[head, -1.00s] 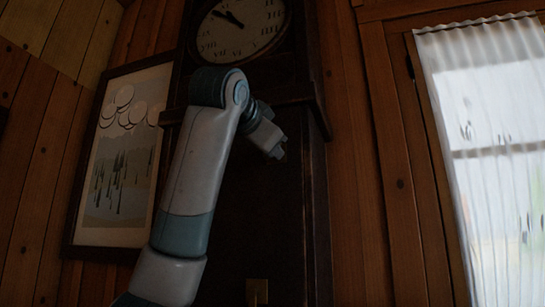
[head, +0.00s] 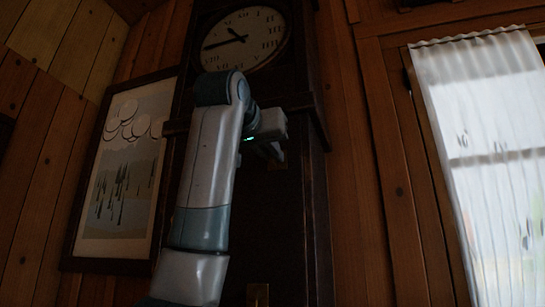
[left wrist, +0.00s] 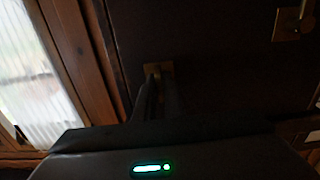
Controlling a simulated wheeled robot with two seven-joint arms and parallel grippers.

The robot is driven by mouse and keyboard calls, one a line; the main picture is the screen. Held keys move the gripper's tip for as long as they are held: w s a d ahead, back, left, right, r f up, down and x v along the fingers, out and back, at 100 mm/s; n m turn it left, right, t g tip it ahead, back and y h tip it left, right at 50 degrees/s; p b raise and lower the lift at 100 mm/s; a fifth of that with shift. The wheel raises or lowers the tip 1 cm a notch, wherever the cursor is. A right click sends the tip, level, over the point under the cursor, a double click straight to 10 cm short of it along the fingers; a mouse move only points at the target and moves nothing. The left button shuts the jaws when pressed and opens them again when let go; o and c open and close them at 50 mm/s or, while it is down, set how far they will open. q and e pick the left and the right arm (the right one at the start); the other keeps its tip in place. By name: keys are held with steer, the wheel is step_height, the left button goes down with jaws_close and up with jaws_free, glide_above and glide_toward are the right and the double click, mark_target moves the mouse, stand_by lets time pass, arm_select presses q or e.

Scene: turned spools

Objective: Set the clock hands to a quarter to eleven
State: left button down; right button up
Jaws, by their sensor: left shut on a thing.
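The tall dark clock has a pale round dial (head: 262,28) at the top of the head view. Its long hand (head: 218,44) points left, about at the nine. Its short hand (head: 233,33) points up and left, between about ten and eleven. My left gripper (head: 272,153) is below the dial, against the dark case front. It is shut on a small brass fitting (left wrist: 157,69) there. The left wrist view shows the dark fingers (left wrist: 157,98) reaching it, and they hide part of it. My right gripper is in neither view.
A lower brass plate (head: 257,294) is on the case; it also shows in the left wrist view (left wrist: 288,24). A framed picture (head: 122,170) hangs left of the clock. A curtained window (head: 490,150) is at the right, with wood wall between.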

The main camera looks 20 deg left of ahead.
arm_select(q)
steer(key=shift+w+f, duration=0.1)
steer(key=shift+f, duration=0.1)
steer(key=c, duration=1.9)
jaws_free()
steer(key=shift+r, duration=0.1)
steer(key=shift+s, duration=0.2)
